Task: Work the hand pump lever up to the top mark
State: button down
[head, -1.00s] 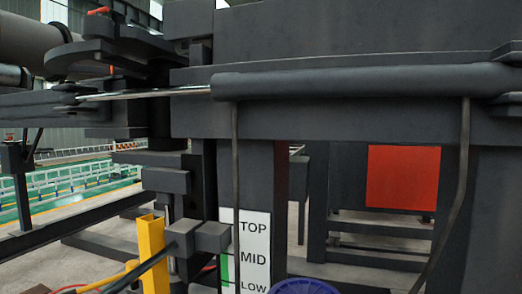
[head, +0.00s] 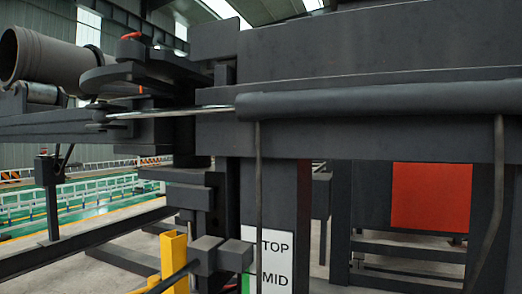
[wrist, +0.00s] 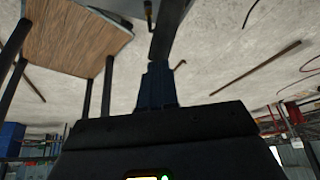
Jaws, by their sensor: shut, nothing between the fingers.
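A white scale plate (head: 276,258) stands at the lower middle of the head view, with TOP and MID readable and its lower part cut off. A green strip (head: 246,283) shows at its left edge. Dark blocks (head: 221,254) sit left of the plate, with a dark rod (head: 176,278) running down to the left from them. This rod may be the pump lever; I cannot tell for sure. My gripper (wrist: 158,68) shows in the wrist view, its fingers together and empty, above bare floor. It is not recognisable in the head view.
A yellow post (head: 174,258) stands beside the rod. A large dark beam frame fills the head view's upper right, with a red panel (head: 431,197) behind. The wrist view shows a wooden-topped table (wrist: 75,45) and a rod (wrist: 255,70) lying on the floor.

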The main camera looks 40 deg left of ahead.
jog(key=shift+s+d+f, duration=0.1)
jog(key=shift+s+f, duration=0.15)
jog(key=shift+f, duration=0.1)
jog(key=shift+s+d+f, duration=0.15)
jog(key=shift+s+f, duration=0.2)
jog(key=shift+f, duration=0.2)
jog(key=shift+s+d+f, duration=0.15)
jog(key=shift+s+f, duration=0.2)
jog(key=shift+f, duration=0.35)
jog(key=shift+s+d+f+b, duration=0.15)
jog(key=shift+s+f+b, duration=0.25)
jog(key=shift+f, duration=0.2)
dwell(0.3)
